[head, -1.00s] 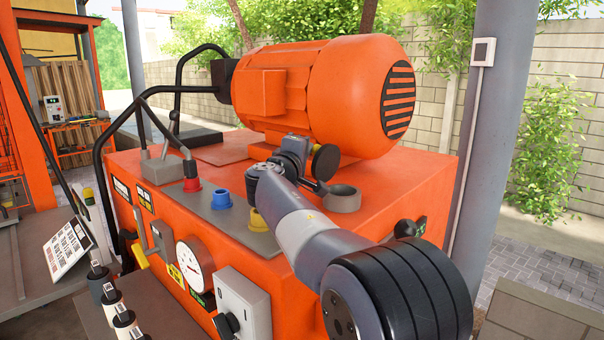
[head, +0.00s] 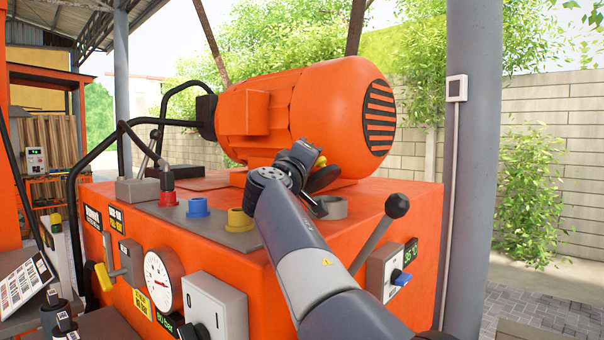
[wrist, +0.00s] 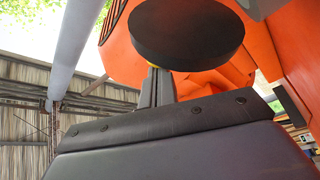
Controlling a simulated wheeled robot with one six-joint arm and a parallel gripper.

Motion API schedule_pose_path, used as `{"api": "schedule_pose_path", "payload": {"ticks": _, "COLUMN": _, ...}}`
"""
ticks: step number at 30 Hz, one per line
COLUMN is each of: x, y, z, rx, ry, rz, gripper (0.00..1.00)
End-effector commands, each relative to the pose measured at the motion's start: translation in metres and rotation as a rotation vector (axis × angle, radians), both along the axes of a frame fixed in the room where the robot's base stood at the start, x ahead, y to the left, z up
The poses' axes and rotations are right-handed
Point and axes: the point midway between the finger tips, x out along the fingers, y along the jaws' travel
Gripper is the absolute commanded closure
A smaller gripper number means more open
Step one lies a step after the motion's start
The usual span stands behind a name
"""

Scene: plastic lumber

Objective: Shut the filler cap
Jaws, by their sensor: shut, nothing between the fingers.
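The filler cap (head: 323,178) is a dark round disc. It stands tilted up behind and above the grey ring of the filler neck (head: 335,207), on top of the orange tank, so it is open. In the wrist view the cap (wrist: 187,30) is a large black disc at the top centre. My gripper (wrist: 155,86) is shut and empty, with its fingers just below the disc's lower edge. A bit of yellow shows beside the fingertips. I cannot tell whether they touch the cap. In the head view my wrist hides part of the cap and its hinge area.
The big orange motor (head: 310,110) stands right behind the cap. A lever with a black knob (head: 397,206) rises at the right of the tank. Blue (head: 198,207) and yellow (head: 239,219) fittings sit left of my arm. A grey post (head: 472,150) stands at right.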

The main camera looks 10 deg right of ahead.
Motion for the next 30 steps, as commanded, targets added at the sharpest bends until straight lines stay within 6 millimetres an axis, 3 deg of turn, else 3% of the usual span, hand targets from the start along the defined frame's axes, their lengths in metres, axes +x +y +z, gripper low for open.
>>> {"api": "schedule_pose_path", "payload": {"ticks": 12, "x": -0.022, "y": -0.016, "z": -0.016, "rx": -0.002, "ry": 0.001, "rz": 0.000, "gripper": 1.00}}
{"api": "schedule_pose_path", "payload": {"ticks": 30, "x": -0.030, "y": -0.022, "z": -0.022, "rx": -0.001, "ry": 0.002, "rz": 0.000, "gripper": 1.00}}
